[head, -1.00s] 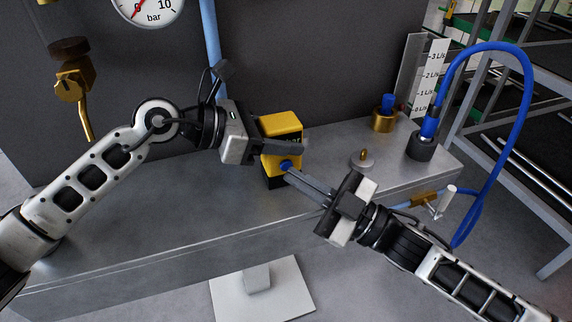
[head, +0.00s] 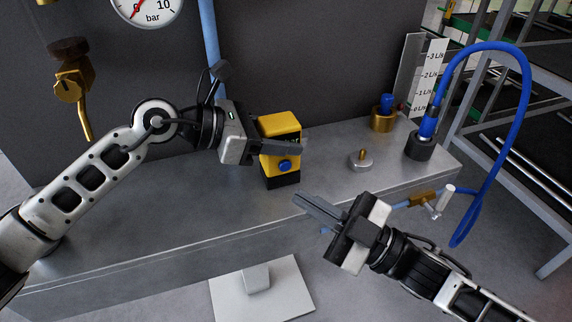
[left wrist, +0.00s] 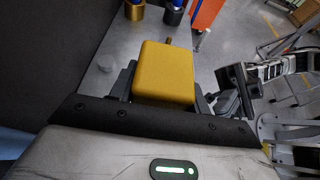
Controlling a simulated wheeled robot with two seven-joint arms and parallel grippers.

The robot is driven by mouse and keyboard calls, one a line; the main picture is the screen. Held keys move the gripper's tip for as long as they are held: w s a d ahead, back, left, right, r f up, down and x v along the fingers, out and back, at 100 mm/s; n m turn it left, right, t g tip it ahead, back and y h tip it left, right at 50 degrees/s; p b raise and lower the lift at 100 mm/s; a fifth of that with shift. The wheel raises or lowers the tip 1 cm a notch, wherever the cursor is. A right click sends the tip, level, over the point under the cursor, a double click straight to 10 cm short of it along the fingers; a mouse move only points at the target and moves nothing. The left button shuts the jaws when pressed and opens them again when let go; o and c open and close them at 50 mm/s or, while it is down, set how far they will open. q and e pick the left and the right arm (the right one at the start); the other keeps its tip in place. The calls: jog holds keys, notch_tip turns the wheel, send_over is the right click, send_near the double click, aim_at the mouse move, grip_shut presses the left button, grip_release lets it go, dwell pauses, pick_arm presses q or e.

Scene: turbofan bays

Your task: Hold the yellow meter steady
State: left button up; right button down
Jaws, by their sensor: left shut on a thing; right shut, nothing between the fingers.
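The yellow meter (head: 281,126) stands upright on the grey metal bench, with a black base and a blue button (head: 285,166) on its front. My left gripper (head: 278,146) is shut on the meter from the left, one finger across its front above the button. In the left wrist view the meter's yellow top (left wrist: 165,72) sits between the two fingers. My right gripper (head: 318,208) is shut and empty, in front of the bench edge and apart from the meter, to its lower right. The meter's display is mostly hidden by the left finger.
The bench (head: 160,210) is clear left of the meter. To the right stand a small metal knob (head: 361,161), a brass fitting with blue top (head: 384,118) and a black socket holding a looping blue hose (head: 420,146). A dark panel rises behind.

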pick_arm(q)
jog(key=o, duration=1.2)
jog(key=shift+c, duration=0.2)
